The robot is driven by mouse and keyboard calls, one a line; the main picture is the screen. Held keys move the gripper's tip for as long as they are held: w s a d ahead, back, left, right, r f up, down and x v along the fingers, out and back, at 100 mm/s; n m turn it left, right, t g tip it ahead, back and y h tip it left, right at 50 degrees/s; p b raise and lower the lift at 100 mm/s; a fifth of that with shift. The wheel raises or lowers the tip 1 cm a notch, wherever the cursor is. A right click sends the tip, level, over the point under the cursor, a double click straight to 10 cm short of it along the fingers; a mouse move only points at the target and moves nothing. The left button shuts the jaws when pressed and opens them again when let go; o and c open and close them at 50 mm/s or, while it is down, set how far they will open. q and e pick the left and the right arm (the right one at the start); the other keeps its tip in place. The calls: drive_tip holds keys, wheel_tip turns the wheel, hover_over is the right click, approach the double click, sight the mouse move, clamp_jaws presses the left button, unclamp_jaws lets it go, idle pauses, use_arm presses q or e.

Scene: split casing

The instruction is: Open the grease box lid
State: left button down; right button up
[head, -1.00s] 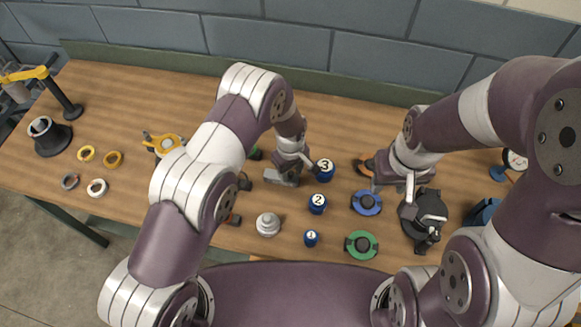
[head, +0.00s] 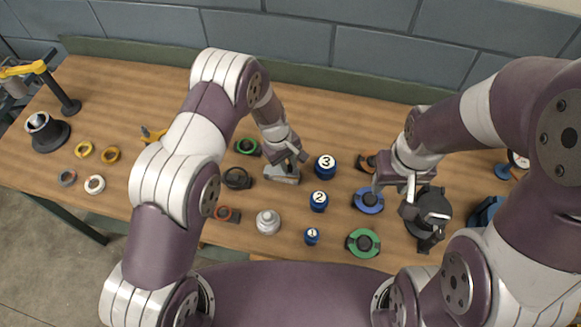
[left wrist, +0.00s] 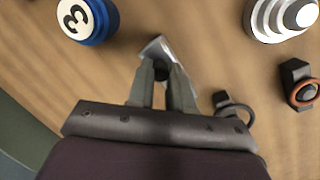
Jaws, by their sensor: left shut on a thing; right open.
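A small grey box (head: 283,175), which I take to be the grease box, stands mid-table, left of the numbered blue jars. My left gripper (head: 291,162) is over it, pointing down. In the left wrist view, its two fingers (left wrist: 162,75) are closed on a small dark knob (left wrist: 161,73) at a pale grey metal part. The fingers hide much of this part, and I cannot tell whether the lid is lifted off the box. My right gripper (head: 408,196) is open and empty, above the table between the blue disc and the black round device.
Blue jars 3 (head: 325,166), 2 (head: 318,201) and 1 (head: 311,236) stand right of the box. A silver stepped part (head: 268,221) is in front. A black ring part (head: 237,178) lies left. A blue disc (head: 368,200) and green disc (head: 363,243) lie right.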

sight(278, 170)
use_arm(q)
drive_tip(key=a+h+b, duration=0.1)
drive_tip(key=b, duration=0.1)
drive_tip(key=h+b, duration=0.1)
drive_tip(key=b, duration=0.2)
drive_tip(key=shift+w+a+r+g+h, duration=0.2)
drive_tip(key=shift+a+r+g+h, duration=0.1)
drive_tip(key=shift+a+r+h, duration=0.1)
drive_tip(key=shift+a+r+h+b, duration=0.45)
drive_tip(key=shift+h+b, duration=0.15)
drive_tip(key=shift+b, duration=0.4)
drive_tip(key=shift+w+a+r+h+b, duration=0.1)
drive_tip(key=shift+a+r+h+b, duration=0.05)
drive_tip(key=shift+r+h+b, duration=0.15)
